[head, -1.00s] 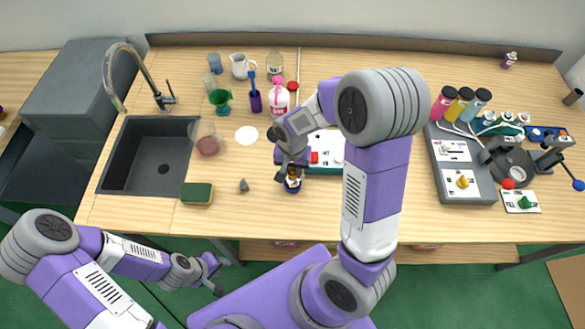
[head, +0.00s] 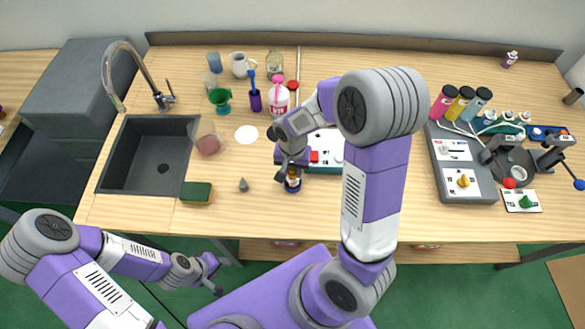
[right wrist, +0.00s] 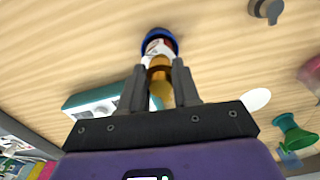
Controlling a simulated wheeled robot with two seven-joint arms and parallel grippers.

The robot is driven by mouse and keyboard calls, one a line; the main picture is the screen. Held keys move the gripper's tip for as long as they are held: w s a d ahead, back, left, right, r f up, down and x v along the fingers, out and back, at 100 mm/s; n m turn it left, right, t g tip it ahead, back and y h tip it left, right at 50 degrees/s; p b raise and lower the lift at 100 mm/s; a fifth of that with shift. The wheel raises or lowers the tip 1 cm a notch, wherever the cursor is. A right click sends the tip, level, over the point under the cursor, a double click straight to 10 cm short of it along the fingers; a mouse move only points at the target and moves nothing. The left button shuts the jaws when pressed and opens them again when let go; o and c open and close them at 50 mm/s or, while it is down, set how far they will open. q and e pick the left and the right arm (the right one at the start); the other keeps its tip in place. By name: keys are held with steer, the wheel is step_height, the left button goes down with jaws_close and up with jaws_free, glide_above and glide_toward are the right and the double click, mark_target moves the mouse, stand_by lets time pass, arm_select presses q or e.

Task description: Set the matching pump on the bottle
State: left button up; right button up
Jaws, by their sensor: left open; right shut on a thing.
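My right gripper (right wrist: 163,85) is shut on an amber pump-like piece (right wrist: 160,76). In the head view the right gripper (head: 289,164) is low over the front middle of the counter. A small bottle with a white and red label (right wrist: 157,47) and a dark blue base (right wrist: 163,34) stands directly under the amber piece. The two line up and look touching or nearly so; whether the piece is seated I cannot tell. The fingers partly hide the joint. My left gripper (head: 213,276) is open and empty, off the counter's front edge.
The sink (head: 145,160) is at left. A grey station (head: 467,190) is at right. Front counter right of the bottle is clear.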

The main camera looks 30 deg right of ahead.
steer(key=shift+f, duration=0.1)
stand_by(0.3)
steer(key=o, duration=1.6)
steer(key=shift+r+p, duration=3.1)
steer(key=shift+r, duration=0.7)
